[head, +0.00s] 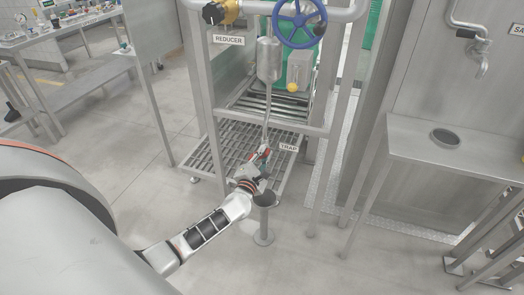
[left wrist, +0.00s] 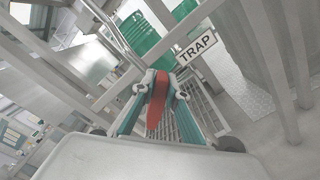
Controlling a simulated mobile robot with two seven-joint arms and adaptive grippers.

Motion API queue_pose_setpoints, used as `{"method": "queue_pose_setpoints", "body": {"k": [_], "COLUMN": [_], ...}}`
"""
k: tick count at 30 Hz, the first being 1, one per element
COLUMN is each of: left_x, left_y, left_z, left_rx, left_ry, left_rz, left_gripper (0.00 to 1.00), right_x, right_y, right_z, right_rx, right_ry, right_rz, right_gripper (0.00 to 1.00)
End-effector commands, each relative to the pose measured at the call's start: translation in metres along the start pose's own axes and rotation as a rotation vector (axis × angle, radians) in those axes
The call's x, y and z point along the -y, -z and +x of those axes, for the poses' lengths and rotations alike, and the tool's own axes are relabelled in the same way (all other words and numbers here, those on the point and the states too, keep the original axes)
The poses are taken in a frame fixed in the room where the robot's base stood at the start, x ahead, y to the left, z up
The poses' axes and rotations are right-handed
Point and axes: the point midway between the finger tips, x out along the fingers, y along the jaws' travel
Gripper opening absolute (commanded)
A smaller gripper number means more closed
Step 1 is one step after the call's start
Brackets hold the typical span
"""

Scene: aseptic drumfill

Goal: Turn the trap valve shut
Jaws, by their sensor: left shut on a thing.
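The trap valve's red lever handle (left wrist: 157,100) shows between my left fingers in the left wrist view. In the head view the red handle (head: 265,151) is small and partly hidden by the gripper. My left gripper (head: 259,163) is at the valve on the thin vertical pipe, beside the TRAP label (head: 289,147). In the left wrist view the left gripper (left wrist: 160,92) has its fingertips closed on both sides of the handle. The TRAP label (left wrist: 196,46) is just right of it there. The valve body is mostly hidden. My right gripper is not in view.
A frame of grey pipes surrounds the valve, with a REDUCER label (head: 228,40) and a blue handwheel (head: 299,22) above. A grated step (head: 215,150) lies behind it. A short floor stand (head: 264,222) is below the gripper. A steel table (head: 420,140) stands at right.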

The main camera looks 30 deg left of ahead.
Motion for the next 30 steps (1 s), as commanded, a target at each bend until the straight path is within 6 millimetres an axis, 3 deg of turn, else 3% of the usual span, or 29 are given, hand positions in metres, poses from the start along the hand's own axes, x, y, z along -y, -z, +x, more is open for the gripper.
{"method": "queue_pose_setpoints", "body": {"k": [15, 30], "left_x": [0.011, 0.017], "left_y": [0.002, 0.005], "left_z": [0.000, 0.000], "left_rx": [-0.001, 0.000], "left_ry": [0.000, 0.001], "left_rz": [0.451, 0.646], "left_gripper": [0.00, 0.00], "right_x": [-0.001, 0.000], "right_y": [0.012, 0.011], "right_z": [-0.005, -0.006], "right_rx": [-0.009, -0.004], "right_ry": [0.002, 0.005], "right_rz": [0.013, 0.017], "right_gripper": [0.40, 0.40]}}
